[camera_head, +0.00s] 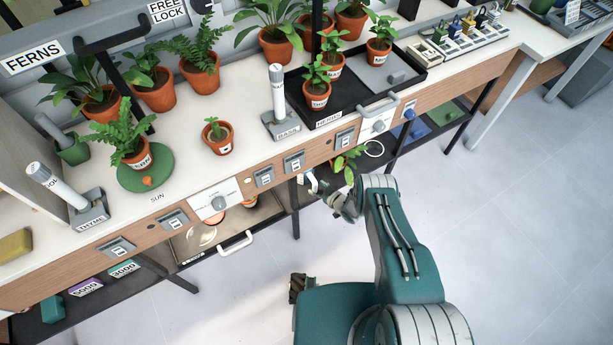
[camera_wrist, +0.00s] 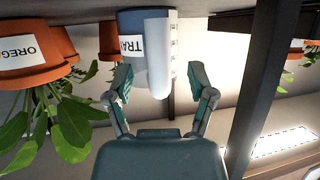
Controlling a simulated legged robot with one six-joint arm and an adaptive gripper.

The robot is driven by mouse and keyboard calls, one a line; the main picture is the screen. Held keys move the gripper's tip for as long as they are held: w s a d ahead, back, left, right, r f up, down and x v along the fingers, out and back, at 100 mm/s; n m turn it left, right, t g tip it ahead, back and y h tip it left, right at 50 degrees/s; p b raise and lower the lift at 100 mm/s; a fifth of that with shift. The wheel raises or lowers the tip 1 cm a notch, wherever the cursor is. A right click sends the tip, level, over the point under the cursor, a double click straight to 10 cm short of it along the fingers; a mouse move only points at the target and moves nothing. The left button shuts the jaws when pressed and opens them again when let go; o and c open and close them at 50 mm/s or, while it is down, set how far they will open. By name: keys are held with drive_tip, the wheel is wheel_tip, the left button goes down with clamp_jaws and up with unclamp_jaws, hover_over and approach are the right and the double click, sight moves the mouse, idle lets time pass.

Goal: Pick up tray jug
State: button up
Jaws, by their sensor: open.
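The wrist picture is upside down. In it, the tray jug (camera_wrist: 131,50) is a blue-grey vessel with a partly hidden label reading "TRA". A white curved piece with scale marks (camera_wrist: 160,52) stands in front of it. My gripper (camera_wrist: 163,85) is open, with one finger on each side of the white piece and a gap to both sides. Whether the fingers touch anything cannot be told. In the head view my gripper (camera_head: 328,192) is low, by the bench's front edge. A small white and blue part (camera_head: 312,183) shows beside it, mostly hidden by the bench.
A terracotta pot labelled "OREG" (camera_wrist: 35,50) with leaves stands close beside the jug. Its leaves (camera_head: 350,162) show under the bench edge. A dark post (camera_wrist: 262,85) stands on the other side. The bench top (camera_head: 185,195) overhangs the lower shelf. Open floor (camera_head: 520,220) lies right.

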drive_tip(key=shift+x, duration=0.85)
drive_tip(key=shift+w+a+f, duration=0.1)
drive_tip(key=shift+w+a, duration=0.05)
drive_tip(key=shift+a, duration=0.1)
drive_tip(key=shift+d, duration=0.15)
clamp_jaws()
